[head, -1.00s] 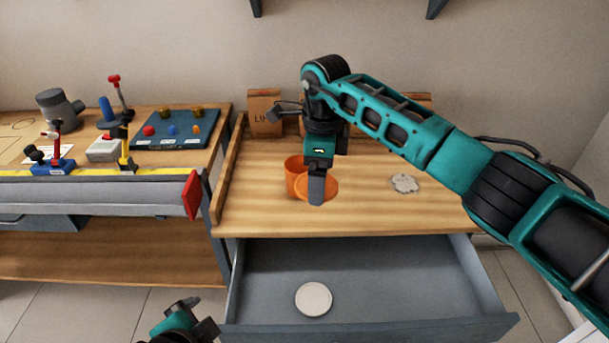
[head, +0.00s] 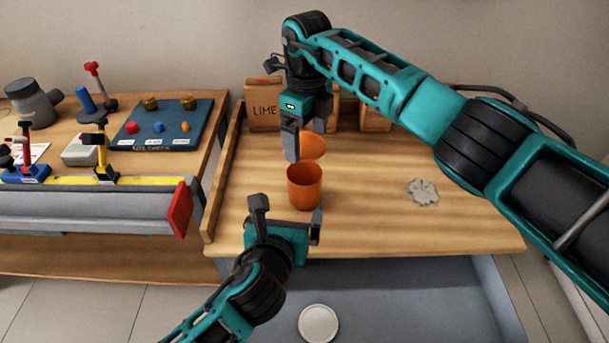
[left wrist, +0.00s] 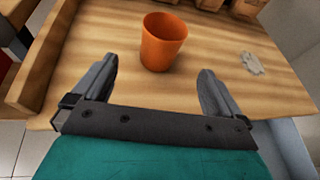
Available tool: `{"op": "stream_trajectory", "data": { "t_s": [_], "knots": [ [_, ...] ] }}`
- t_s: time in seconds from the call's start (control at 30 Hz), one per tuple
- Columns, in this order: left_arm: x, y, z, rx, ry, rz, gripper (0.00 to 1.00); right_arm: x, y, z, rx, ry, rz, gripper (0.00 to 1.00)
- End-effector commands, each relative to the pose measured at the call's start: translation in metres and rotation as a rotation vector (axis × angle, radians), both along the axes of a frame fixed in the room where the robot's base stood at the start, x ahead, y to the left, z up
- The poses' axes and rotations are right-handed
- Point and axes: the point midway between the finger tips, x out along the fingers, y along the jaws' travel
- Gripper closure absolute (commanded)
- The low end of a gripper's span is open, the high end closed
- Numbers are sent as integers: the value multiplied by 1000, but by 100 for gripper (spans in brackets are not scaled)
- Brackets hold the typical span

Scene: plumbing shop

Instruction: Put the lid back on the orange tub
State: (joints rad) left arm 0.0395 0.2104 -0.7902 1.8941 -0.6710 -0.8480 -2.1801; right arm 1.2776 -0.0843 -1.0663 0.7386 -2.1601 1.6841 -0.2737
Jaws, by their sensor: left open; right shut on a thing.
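The orange tub (head: 305,190) stands upright and uncovered on the wooden bench top; it also shows in the left wrist view (left wrist: 162,45). My right gripper (head: 305,148) is shut on the orange lid (head: 314,145), held tilted above and behind the tub, apart from it. The gripper's finger hides part of the lid. My left gripper (head: 288,222) is open and empty just in front of the tub. In the left wrist view its two fingers (left wrist: 158,92) are spread wide, with the tub ahead between and beyond them.
A box marked LIME (head: 264,108) and other boxes stand along the back. A grey-white splat-shaped patch (head: 422,192) lies on the bench at right. Below, the open drawer holds a round white disc (head: 318,323). A raised wooden edge (head: 222,180) bounds the bench at left.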

Motion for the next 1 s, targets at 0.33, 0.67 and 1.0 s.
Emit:
{"op": "stream_trajectory", "data": {
  "t_s": [0.33,0.67,1.0],
  "knots": [
    [1,-4,1,49,-24,-32,0,0,0,0,0,0,1,37],
    [19,-7,-5,49,-24,-29,0,0,0,0,0,0,1,37],
    [71,-18,-24,48,-24,-27,0,0,0,0,0,0,1,37]
  ]
}}
